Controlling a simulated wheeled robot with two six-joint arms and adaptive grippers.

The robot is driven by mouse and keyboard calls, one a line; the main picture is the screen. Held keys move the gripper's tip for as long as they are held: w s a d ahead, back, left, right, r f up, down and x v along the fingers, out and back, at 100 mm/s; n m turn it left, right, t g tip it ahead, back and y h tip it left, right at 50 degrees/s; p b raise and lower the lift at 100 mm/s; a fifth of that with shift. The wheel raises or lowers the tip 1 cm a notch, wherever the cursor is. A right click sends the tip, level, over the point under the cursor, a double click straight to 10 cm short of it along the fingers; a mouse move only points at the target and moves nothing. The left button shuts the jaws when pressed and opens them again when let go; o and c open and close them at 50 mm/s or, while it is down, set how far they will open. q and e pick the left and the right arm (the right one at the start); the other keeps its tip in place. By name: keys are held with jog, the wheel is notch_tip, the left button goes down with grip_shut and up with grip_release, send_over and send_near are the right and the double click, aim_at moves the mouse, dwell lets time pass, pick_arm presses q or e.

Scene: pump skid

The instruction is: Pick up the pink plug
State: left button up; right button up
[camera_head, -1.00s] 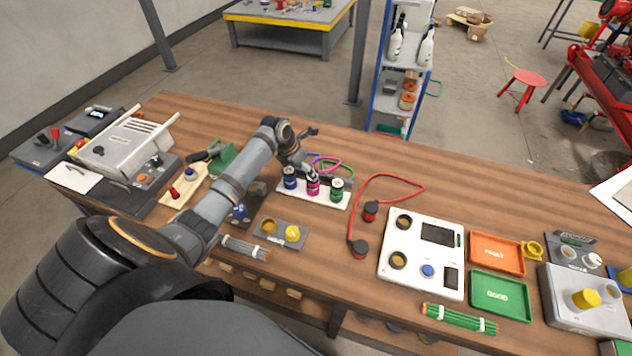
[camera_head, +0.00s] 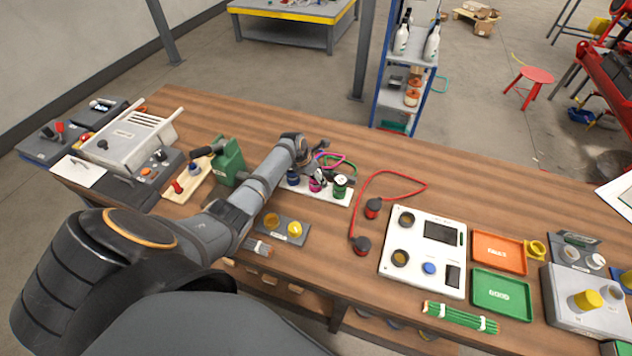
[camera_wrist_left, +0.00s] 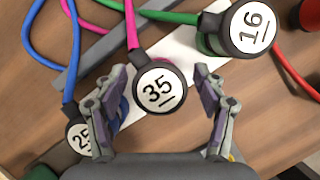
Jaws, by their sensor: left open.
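The pink plug (camera_head: 316,186) stands on a white strip (camera_head: 345,198) between a blue plug (camera_head: 293,178) and a green plug (camera_head: 340,187). My left gripper (camera_head: 314,166) is over the row of plugs. In the wrist view its open fingers (camera_wrist_left: 161,85) lie to either side of the pink plug's top, with gaps. The blue plug (camera_wrist_left: 81,138), marked 25, is partly hidden by the left finger. The green plug (camera_wrist_left: 248,28) is marked 16.
A red cable with two dark-capped plugs (camera_head: 361,244) lies to the right. Beyond are a white panel (camera_head: 425,283), an orange tray (camera_head: 499,252) and a green tray (camera_head: 502,293). A grey block with yellow caps (camera_head: 283,228) sits nearer me.

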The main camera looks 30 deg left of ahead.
pick_arm(q)
jog(key=shift+s, duration=0.1)
jog(key=c, duration=1.4)
pick_arm(e)
jog(key=shift+w, duration=0.65)
pick_arm(q)
jog(key=shift+a+r, duration=0.1)
jog(key=shift+r, duration=0.5)
jog(key=s+d+r+p, duration=0.3)
jog(key=s+d+r, duration=0.2)
jog(key=s+r, duration=0.7)
jog(key=shift+s+d, duration=0.15)
jog(key=shift+s, duration=0.35)
pick_arm(e)
notch_tip(320, 180, up, 3)
jog(key=shift+s+a+r, duration=0.1)
